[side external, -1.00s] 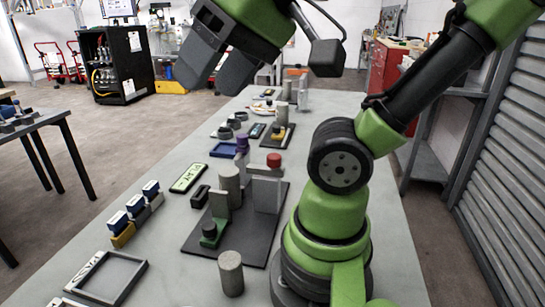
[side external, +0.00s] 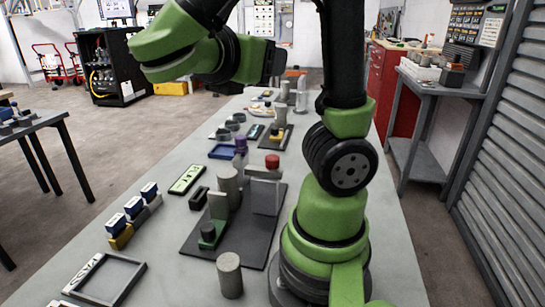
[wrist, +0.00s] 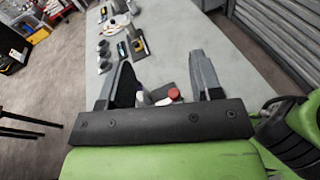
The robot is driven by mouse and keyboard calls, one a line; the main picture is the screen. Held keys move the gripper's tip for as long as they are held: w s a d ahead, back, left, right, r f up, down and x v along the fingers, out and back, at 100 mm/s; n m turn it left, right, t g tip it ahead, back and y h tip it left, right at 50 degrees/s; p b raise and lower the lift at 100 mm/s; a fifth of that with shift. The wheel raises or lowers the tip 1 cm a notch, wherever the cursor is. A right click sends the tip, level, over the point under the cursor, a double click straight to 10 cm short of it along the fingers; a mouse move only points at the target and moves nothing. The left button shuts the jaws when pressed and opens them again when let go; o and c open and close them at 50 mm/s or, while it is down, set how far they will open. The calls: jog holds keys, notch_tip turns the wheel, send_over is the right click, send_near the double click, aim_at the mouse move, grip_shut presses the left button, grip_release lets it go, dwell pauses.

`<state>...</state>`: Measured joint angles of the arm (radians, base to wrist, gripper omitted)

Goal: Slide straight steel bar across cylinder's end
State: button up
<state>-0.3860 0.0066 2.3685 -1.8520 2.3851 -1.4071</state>
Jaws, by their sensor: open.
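In the side view a grey cylinder (side external: 228,184) stands upright on a dark plate (side external: 206,245). To its right, a light grey bar (side external: 263,173) with a red knob (side external: 272,161) rests across the top of an upright grey block (side external: 265,197). I take this for the straight steel bar. My gripper (wrist: 161,62) is open and empty in the wrist view, its two fingers far apart. The red knob (wrist: 173,93) shows between and beyond them, below the gripper. In the side view the fingers are not clearly seen.
A green-based upright piece (side external: 209,235) stands on the plate. A second grey cylinder (side external: 230,275) stands in front. An open frame (side external: 108,280) and several blue-topped blocks (side external: 132,207) lie left. A purple-topped piece (side external: 241,146) and small parts stand behind. Bare bench (side external: 165,255) lies left of the plate.

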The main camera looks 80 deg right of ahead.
jog(key=w+n+t+h, duration=0.1)
jog(key=w+n+h, duration=0.1)
send_near(273, 157)
jog(key=shift+s+d+f, duration=0.1)
jog(key=shift+s+d, duration=0.2)
jog(key=shift+d, duration=1.35)
jog(key=shift+s+d, duration=0.3)
jog(key=shift+d, duration=1.35)
jog(key=shift+s+d, duration=0.3)
jog(key=shift+d, duration=1.35)
jog(key=shift+c, duration=0.4)
grip_shut()
jog(key=w, duration=0.9)
jog(key=shift+w, duration=0.1)
